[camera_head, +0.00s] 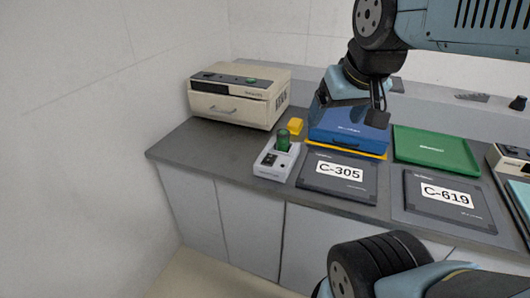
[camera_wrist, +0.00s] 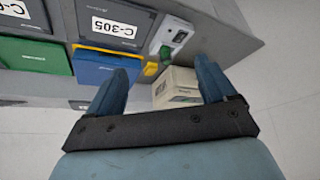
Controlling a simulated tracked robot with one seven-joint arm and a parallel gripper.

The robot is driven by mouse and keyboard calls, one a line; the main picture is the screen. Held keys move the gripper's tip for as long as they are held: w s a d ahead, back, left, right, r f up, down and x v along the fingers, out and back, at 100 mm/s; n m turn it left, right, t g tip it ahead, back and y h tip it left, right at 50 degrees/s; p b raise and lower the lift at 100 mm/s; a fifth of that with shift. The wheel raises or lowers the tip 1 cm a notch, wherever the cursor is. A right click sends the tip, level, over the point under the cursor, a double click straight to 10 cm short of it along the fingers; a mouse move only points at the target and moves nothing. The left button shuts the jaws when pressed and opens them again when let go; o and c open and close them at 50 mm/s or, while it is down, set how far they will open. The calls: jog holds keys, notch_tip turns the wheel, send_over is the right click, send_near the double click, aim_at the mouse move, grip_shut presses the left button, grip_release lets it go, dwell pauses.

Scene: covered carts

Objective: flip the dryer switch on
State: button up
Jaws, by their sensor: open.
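A beige box-shaped machine (camera_head: 238,98) stands at the left end of the counter, with a front drawer handle and a dark top panel bearing a small green part. It also shows between my fingers in the wrist view (camera_wrist: 177,88). A small white device (camera_head: 270,168) with a dark panel and a green cylinder (camera_head: 283,141) stands in front of it to the right. Which one carries the dryer switch I cannot tell, and no switch position is readable. My gripper (camera_head: 352,104) is open and empty above the blue box, right of the beige machine. Its fingers (camera_wrist: 162,66) are spread in the wrist view.
A blue box (camera_head: 348,130) on a yellow base and a green tray (camera_head: 437,149) stand behind dark plates labelled C-305 (camera_head: 322,181) and C-619 (camera_head: 422,208). A yellow block (camera_head: 296,126) lies by the green cylinder. The counter's front left is clear; a wall is at left.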

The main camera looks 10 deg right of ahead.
jog(key=shift+w, duration=0.15)
jog(key=shift+c, duration=1.4)
jog(key=shift+w+a+r, duration=0.1)
jog(key=shift+w, duration=0.25)
jog(key=shift+c, duration=0.9)
jog(key=w+n, duration=0.1)
jog(key=w, duration=0.2)
jog(key=w+a+n+g, duration=0.1)
jog(key=w, duration=0.2)
jog(key=w+f+n+g, duration=0.1)
jog(key=w, duration=0.2)
jog(key=shift+a+n, duration=0.35)
jog(key=shift+n, duration=0.05)
jog(key=c, duration=1)
jog(key=w, duration=0.2)
jog(key=w+f+n+g, duration=0.1)
jog(key=w+a+f+n, duration=0.1)
jog(key=w, duration=0.1)
jog(key=shift+w+a+f+g, duration=0.1)
jog(key=shift+w+f+g, duration=0.1)
jog(key=shift+w+g, duration=0.15)
grip_shut()
jog(key=w+a+f+n+g, duration=0.3)
jog(key=w+f+n, duration=0.2)
jog(key=w+f, duration=0.6)
jog(key=shift+w+y, duration=0.4)
jog(key=shift+w, duration=0.55)
